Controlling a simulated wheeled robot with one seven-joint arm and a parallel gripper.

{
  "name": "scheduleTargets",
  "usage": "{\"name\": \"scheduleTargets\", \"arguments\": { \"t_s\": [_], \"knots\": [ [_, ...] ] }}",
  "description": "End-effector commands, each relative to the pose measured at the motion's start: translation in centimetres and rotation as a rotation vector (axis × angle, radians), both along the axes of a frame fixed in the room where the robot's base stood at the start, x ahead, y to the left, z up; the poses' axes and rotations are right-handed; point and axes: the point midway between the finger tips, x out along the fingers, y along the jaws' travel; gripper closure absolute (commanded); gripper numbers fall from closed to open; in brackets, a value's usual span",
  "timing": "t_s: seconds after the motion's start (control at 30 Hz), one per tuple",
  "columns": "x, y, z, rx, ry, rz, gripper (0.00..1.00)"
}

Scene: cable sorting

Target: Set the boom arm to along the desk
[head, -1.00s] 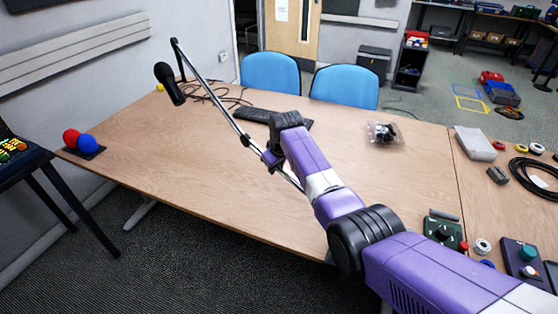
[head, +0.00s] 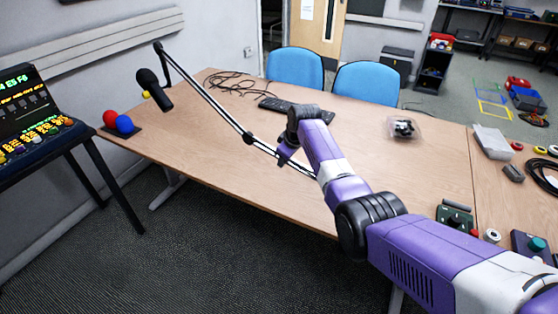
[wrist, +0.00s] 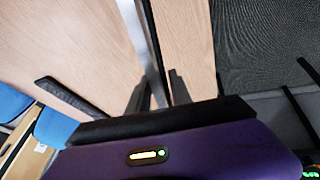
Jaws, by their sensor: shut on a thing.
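The boom arm (head: 215,103) is a thin jointed pole reaching diagonally over the wooden desk (head: 400,175). A black microphone (head: 153,88) hangs from its far end, near the desk's left edge in the head view. My gripper (head: 284,158) is shut on the pole near its closer end, past the dark middle joint (head: 248,138). In the wrist view the pale pole (wrist: 150,50) runs down between the dark fingertips (wrist: 158,92). The boom's base is hidden behind my arm.
A red ball (head: 110,118) and a blue ball (head: 124,124) stand on a dark plate at the desk's left corner. Two blue chairs (head: 366,82) stand behind the desk.

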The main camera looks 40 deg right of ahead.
Motion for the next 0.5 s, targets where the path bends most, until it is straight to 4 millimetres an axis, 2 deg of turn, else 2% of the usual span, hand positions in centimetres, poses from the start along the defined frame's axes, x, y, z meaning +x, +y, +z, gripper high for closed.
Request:
{"name": "scheduleTargets", "arguments": {
  "t_s": [0.33,0.37,0.43,0.5],
  "knots": [
    [-0.04,0.01,-0.01,0.0,0.002,0.0,1.0],
    [-0.05,0.02,-0.01,0.0,0.002,0.0,0.69],
    [-0.04,0.02,-0.01,0.0,0.002,0.001,0.55],
    [-0.03,0.02,0.0,0.0,0.002,0.0,0.53]
  ]
}}
